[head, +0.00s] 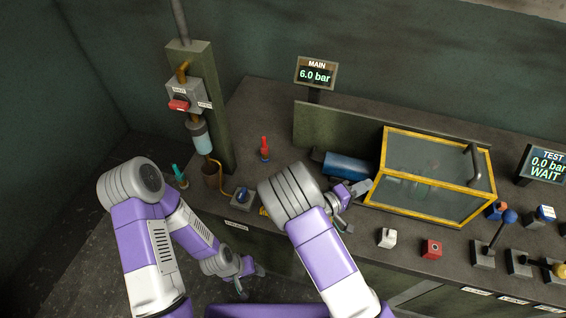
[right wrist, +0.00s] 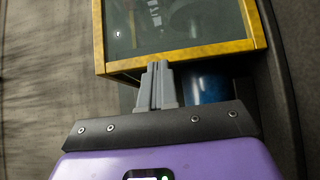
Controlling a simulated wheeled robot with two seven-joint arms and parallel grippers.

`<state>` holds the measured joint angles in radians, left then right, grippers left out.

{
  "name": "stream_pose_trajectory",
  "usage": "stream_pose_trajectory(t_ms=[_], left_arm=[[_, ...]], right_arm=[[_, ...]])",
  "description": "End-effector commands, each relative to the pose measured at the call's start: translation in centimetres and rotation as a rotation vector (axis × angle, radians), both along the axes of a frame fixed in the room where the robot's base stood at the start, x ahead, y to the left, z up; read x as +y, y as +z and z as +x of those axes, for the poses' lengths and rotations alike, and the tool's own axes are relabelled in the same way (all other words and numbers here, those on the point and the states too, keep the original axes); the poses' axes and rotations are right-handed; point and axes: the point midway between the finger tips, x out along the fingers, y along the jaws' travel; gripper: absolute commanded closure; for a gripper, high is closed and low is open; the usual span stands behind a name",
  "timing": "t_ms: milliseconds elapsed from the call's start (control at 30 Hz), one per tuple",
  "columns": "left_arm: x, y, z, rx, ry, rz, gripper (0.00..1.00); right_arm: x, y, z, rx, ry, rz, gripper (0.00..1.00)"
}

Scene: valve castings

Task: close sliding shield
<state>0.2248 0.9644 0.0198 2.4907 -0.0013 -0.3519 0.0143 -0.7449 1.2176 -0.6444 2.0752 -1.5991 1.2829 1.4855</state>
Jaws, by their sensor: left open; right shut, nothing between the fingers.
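The sliding shield (head: 428,145) is a clear box with a yellow frame, standing on the right part of the bench. A dark bent handle (head: 474,160) is at its right end. In the right wrist view its yellow frame (right wrist: 190,57) crosses just ahead of my fingers. My right gripper (head: 362,188) is shut and empty at the shield's lower left corner. Its fingertips (right wrist: 158,68) meet the frame edge in the picture; I cannot tell whether they touch. My left gripper (head: 243,284) hangs low in front of the bench, open and empty.
A blue cylinder (head: 347,165) lies left of the shield, partly bare. White (head: 387,238) and red (head: 431,248) blocks stand in front. A blue-knobbed lever (head: 509,217) stands at right. The displays read MAIN 6.0 bar (head: 316,73) and TEST 0.0 bar WAIT (head: 545,165).

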Motion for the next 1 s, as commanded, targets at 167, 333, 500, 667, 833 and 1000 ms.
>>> stream_pose_trajectory(t_ms=[167,333,500,667,833,1000], left_arm=[[0.0,-0.1,0.0,0.000,0.000,0.000,0.48],[0.0,-0.1,0.0,0.000,0.000,0.000,0.48],[0.0,-0.1,0.0,0.000,0.000,0.000,0.48],[0.0,-0.3,0.0,0.000,0.000,0.000,0.48],[0.0,-1.0,0.0,0.000,0.000,0.000,0.48],[0.0,-1.0,0.0,0.000,0.000,0.000,0.48]], right_arm=[[-0.2,0.1,0.2,-0.003,0.011,-0.001,1.00],[-0.3,0.1,0.1,-0.002,0.007,-0.002,1.00],[-0.4,0.2,0.1,-0.003,0.005,-0.004,1.00],[0.5,0.1,0.3,-0.006,0.007,-0.003,1.00],[3.4,0.0,0.8,-0.006,0.008,0.001,1.00],[7.1,0.1,-0.9,-0.002,0.010,-0.001,1.00]])
